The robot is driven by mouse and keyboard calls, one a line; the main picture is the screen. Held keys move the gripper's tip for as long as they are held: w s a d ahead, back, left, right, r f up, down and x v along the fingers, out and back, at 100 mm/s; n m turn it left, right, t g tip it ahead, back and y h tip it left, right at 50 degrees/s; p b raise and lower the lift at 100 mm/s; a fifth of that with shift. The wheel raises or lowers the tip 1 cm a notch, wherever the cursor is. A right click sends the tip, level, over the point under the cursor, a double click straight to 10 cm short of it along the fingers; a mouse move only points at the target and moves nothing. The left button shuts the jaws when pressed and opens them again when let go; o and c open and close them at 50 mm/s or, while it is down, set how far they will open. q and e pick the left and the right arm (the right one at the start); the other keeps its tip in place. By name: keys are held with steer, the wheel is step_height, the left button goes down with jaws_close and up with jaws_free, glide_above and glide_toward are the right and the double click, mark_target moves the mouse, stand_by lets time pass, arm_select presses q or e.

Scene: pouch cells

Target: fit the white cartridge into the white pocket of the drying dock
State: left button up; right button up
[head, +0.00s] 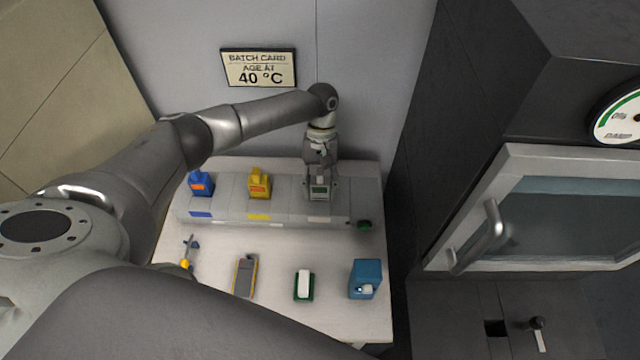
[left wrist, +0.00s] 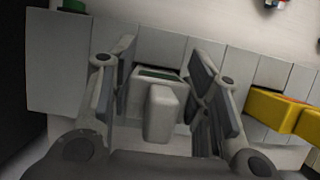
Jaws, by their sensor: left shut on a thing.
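My left gripper (head: 320,186) is over the right part of the drying dock (head: 285,208), pointing down. It is shut on the white cartridge (head: 319,194), which has a dark green window on top. In the left wrist view the white cartridge (left wrist: 160,112) sits between the two fingers (left wrist: 160,95). The cartridge is at the white-labelled place of the dock, lined up with the white label (head: 319,219). The white pocket and the cartridge's lower end are hidden, so I cannot tell how deep it sits. My right gripper is not in view.
A blue cartridge (head: 200,184) and a yellow cartridge (head: 258,184) stand in the dock to the left. A grey-yellow device (head: 245,275), a green tray (head: 303,297) and a blue box (head: 364,280) lie in front on the table (head: 335,325). A dark oven stands right.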

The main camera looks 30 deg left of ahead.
arm_select(q)
steer(key=shift+f, duration=0.25)
steer(key=o, duration=1.4)
steer(key=v, duration=1.2)
